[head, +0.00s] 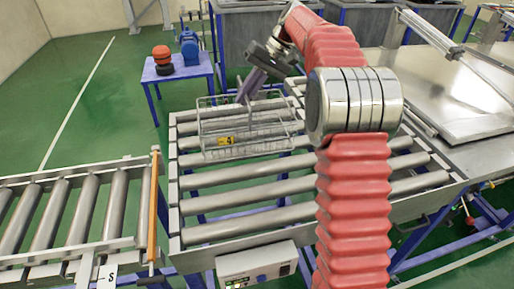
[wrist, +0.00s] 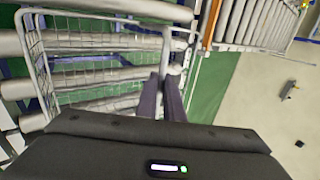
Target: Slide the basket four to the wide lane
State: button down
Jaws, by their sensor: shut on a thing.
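A wire basket (head: 222,148) with a small yellow tag rests on the metal rollers of the conveyor, left of my arm. My gripper (head: 243,97) is at the basket's far side, with its fingers pointing down at the wire rim. In the wrist view the two dark fingers of my gripper (wrist: 165,95) are shut on the basket's rim, and the basket (wrist: 42,68) spreads to the left of them. Any number on the tag is too small to read. A narrower roller lane (head: 78,212) with an "S" sign stands at the left.
An orange bar (head: 153,205) stands between the left lane and the main rollers. A blue table (head: 182,72) with red and blue parts is behind. A control box (head: 257,264) sits at the front edge. Bare rollers (head: 250,195) lie in front of the basket.

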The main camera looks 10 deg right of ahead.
jog(key=shift+w, duration=2.4)
jog(key=c, duration=1.8)
grip_release()
jog(key=shift+f, duration=0.1)
jog(key=shift+v, duration=3.65)
